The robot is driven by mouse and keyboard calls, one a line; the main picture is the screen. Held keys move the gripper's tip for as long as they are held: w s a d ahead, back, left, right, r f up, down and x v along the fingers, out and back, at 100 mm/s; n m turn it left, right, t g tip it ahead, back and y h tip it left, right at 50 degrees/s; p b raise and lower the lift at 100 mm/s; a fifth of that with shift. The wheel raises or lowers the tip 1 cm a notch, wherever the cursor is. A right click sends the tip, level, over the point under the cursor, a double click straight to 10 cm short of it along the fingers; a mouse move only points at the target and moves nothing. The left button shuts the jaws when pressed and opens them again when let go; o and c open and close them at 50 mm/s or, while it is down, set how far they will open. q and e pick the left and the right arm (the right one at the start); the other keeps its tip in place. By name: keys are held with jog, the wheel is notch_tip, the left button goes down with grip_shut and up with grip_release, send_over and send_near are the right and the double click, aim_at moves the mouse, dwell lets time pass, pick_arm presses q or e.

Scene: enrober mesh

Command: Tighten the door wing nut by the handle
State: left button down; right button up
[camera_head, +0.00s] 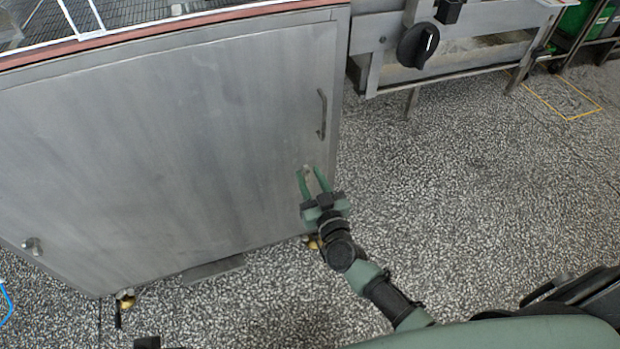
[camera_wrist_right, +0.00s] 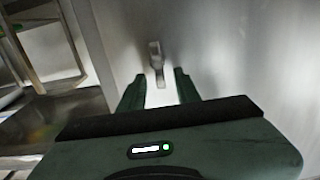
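The grey metal door (camera_head: 170,140) fills the left of the head view, with a bar handle (camera_head: 321,115) near its right edge. My right gripper (camera_head: 312,174) is open below the handle. My left gripper is not in view.
A second small metal fastener (camera_head: 32,246) sits at the door's lower left. A steel frame with a black knob (camera_head: 417,45) stands right of the cabinet. A green crate (camera_head: 585,18) is at the far right. The speckled floor (camera_head: 470,170) is open between.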

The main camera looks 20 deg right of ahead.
grip_shut()
